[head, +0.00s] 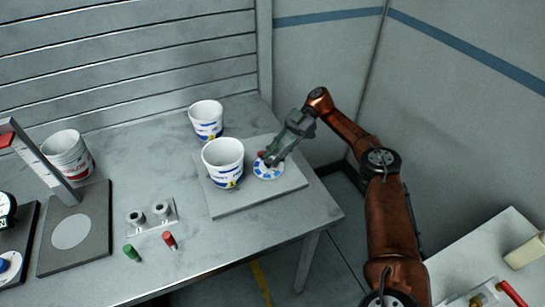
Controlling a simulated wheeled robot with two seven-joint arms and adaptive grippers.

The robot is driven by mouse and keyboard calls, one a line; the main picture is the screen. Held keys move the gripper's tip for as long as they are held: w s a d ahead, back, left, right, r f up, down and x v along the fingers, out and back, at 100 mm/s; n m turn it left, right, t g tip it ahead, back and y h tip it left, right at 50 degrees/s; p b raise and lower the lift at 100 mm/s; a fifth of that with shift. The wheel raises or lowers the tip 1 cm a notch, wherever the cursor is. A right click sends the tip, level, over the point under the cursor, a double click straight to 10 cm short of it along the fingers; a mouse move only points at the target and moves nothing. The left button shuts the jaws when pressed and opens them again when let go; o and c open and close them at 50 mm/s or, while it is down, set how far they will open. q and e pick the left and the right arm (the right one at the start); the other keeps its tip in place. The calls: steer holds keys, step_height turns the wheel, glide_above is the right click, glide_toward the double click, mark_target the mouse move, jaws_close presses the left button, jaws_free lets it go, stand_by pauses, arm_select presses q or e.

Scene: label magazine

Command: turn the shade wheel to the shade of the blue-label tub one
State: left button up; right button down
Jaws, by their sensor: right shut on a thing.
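The shade wheel (270,174) is a white disc with blue patches around it, on the right part of a grey plate (240,206) on the bench. My right gripper (269,159) reaches down from the upper right and is shut at the wheel's back edge. A small red part shows beside its fingertips; the exact hold is too small to tell. A white tub with a blue label (223,170) stands upright on the plate, left of the wheel. A second blue-label tub (206,124) stands behind it. My left gripper is out of view.
A small two-hole holder (152,216), a green marker (131,252) and a red marker (169,240) lie mid-bench. The bench's front right is clear.

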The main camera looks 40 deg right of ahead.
steer(key=shift+a+f, duration=0.1)
steer(key=c, duration=1.7)
jaws_free()
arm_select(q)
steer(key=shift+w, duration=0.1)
arm_select(e)
step_height(320, 180, up, 10)
steer(key=shift+r, duration=0.1)
